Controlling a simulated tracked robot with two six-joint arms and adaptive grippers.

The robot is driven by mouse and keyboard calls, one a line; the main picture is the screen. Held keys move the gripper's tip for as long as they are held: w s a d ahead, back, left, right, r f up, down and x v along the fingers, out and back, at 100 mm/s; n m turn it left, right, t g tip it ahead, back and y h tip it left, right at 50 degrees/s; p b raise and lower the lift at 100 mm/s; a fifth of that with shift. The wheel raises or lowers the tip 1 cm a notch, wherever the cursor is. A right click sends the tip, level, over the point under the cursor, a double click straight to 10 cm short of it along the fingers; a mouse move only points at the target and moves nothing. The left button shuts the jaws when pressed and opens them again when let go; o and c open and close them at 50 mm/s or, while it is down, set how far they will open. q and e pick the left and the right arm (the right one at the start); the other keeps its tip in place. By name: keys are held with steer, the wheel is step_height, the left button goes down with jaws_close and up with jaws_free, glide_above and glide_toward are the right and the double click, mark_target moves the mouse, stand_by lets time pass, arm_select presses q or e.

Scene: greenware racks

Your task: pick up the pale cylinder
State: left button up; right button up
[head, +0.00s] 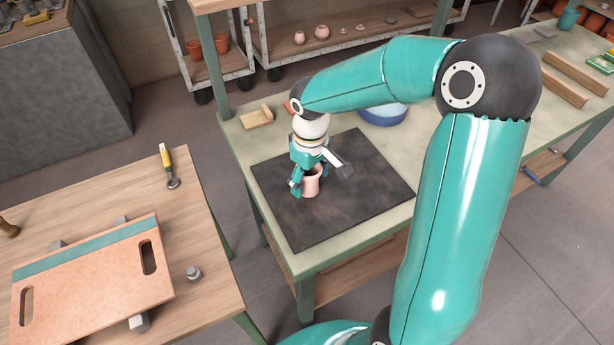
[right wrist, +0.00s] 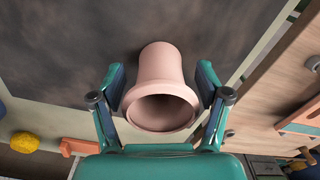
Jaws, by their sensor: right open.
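The pale cylinder (head: 311,184) is a pinkish, hollow piece standing on the dark mat (head: 362,204). In the right wrist view the pale cylinder (right wrist: 160,88) shows a flared, open rim towards the camera. My right gripper (head: 318,178) is over it with the jaws open. In the wrist view the two fingers of my right gripper (right wrist: 161,86) stand one on each side of the cylinder, with a small gap at each side. My left gripper is not in view.
A blue bowl (head: 384,115) and a wooden block (head: 257,117) stand behind the mat. A separate table at left holds a board with handle slots (head: 95,285), a yellow-handled tool (head: 168,164) and a grey knob (head: 193,272). The mat around the cylinder is clear.

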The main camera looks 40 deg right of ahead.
steer(key=shift+f, duration=0.25)
steer(key=c, duration=1.2)
steer(key=shift+c, duration=0.2)
steer(key=shift+r, duration=0.15)
